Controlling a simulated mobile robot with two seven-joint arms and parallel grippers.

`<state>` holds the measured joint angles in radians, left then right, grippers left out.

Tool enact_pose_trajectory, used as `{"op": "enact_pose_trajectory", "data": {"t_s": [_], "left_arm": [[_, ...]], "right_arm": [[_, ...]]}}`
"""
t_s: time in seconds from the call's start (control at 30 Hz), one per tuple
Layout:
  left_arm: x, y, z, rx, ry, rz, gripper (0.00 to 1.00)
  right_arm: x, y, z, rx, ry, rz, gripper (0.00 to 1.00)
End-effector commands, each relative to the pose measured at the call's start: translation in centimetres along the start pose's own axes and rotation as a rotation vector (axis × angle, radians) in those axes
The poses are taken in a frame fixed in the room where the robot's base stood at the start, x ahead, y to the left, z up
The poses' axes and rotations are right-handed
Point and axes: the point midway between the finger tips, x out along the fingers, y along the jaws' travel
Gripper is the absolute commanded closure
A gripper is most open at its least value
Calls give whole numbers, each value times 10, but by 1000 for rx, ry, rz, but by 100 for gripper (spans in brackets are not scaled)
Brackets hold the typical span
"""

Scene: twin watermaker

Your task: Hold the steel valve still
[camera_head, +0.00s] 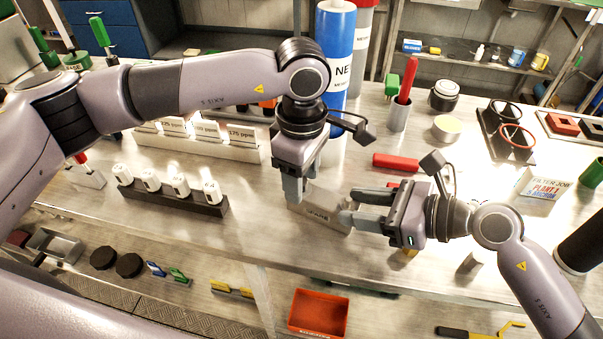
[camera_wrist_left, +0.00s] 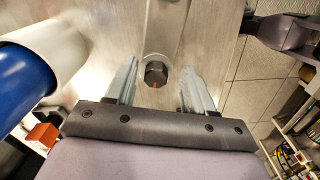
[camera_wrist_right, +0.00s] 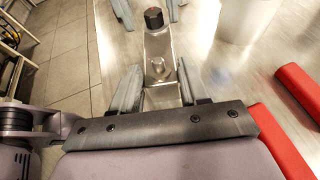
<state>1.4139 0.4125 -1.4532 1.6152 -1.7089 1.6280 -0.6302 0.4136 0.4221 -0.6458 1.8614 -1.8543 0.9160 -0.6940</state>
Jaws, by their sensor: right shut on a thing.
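The steel valve (camera_head: 317,214) is a small metal block with a label on its front, lying on the bench. It also shows in the right wrist view (camera_wrist_right: 160,45), with a black knob (camera_wrist_right: 153,18) at its far end and a metal stub (camera_wrist_right: 158,65) nearer. My right gripper (camera_head: 350,207) is shut on the near end of the valve, one finger on each side. My left gripper (camera_head: 299,190) points down over the other end. Its fingers are open on either side of the black knob (camera_wrist_left: 156,73), with gaps visible; the knob bears a red mark.
A blue cylinder (camera_head: 334,60) stands behind the valve, close to my left arm. A red block (camera_head: 396,162) lies behind my right gripper. A dark rack (camera_head: 175,197) with several white cups stands to the left. The bench's front edge is close.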

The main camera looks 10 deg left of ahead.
Motion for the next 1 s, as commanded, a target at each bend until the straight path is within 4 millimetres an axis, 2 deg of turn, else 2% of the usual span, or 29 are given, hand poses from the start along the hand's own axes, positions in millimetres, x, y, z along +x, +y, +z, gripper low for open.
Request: {"op": "enact_pose_trajectory", "data": {"t_s": [0.17, 0.27, 0.7, 0.83, 1.0], "left_arm": [[-2, 1, -1, -4, 2, 1, 47], [-12, 1, -2, -4, 3, 3, 47], [-98, 1, 0, -1, 1, 4, 47], [-113, 1, 0, -2, 0, 2, 47], [-120, 0, 0, -1, 1, 0, 47]], "right_arm": [[0, 0, 0, -2, -1, 1, 100], [0, 1, 0, -2, -1, 2, 100], [0, 2, 0, -1, 0, 4, 100], [0, 2, 0, -1, -1, 5, 100], [0, 2, 0, -1, -1, 5, 100]]}}
